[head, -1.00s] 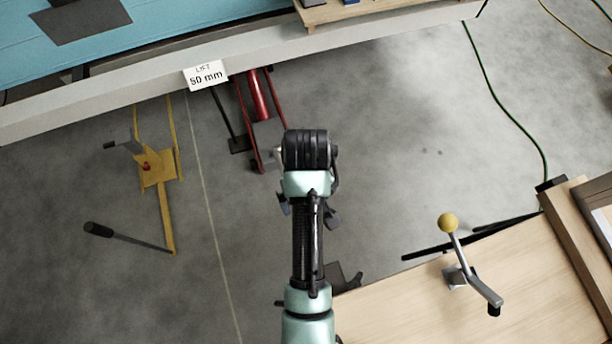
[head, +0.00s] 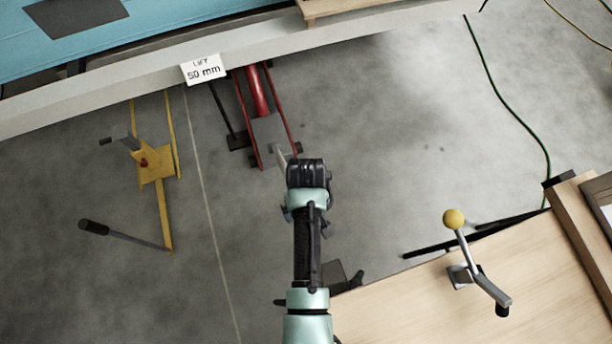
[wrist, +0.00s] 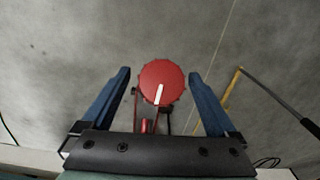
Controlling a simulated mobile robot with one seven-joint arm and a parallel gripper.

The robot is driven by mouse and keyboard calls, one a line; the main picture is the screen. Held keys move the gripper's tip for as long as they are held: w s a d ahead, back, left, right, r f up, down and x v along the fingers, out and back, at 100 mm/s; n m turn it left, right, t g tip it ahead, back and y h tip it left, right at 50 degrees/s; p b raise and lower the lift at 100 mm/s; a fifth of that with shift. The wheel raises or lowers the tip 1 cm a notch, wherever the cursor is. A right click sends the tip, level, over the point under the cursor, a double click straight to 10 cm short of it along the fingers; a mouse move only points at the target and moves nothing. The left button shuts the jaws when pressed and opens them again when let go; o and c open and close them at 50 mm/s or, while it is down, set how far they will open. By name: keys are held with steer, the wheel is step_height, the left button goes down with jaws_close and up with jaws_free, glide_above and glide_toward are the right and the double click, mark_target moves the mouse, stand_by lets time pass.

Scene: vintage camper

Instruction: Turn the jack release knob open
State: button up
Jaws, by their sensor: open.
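The release knob (wrist: 162,82) is a round red knob with a ridged edge and a white pointer mark running down from its middle, tilted slightly left at the foot. In the wrist view it sits between the two blue fingers of my gripper (wrist: 160,72), with a gap on each side. My gripper is open and empty. The red jack (head: 258,95) lies on the floor under the edge of the camper in the head view. There, my wrist stands in front of the jack's near end, and the knob and fingertips cannot be made out.
A yellow jack (head: 157,165) with a black-gripped lever (head: 120,235) stands on the floor at left. A white sign (head: 203,69) reading "LIFT 50 mm" hangs on the camper's edge. A wooden bench (head: 480,295) with a yellow-balled lever (head: 454,219) is at right.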

steer(key=shift+c, duration=0.2)
steer(key=c, duration=1.3)
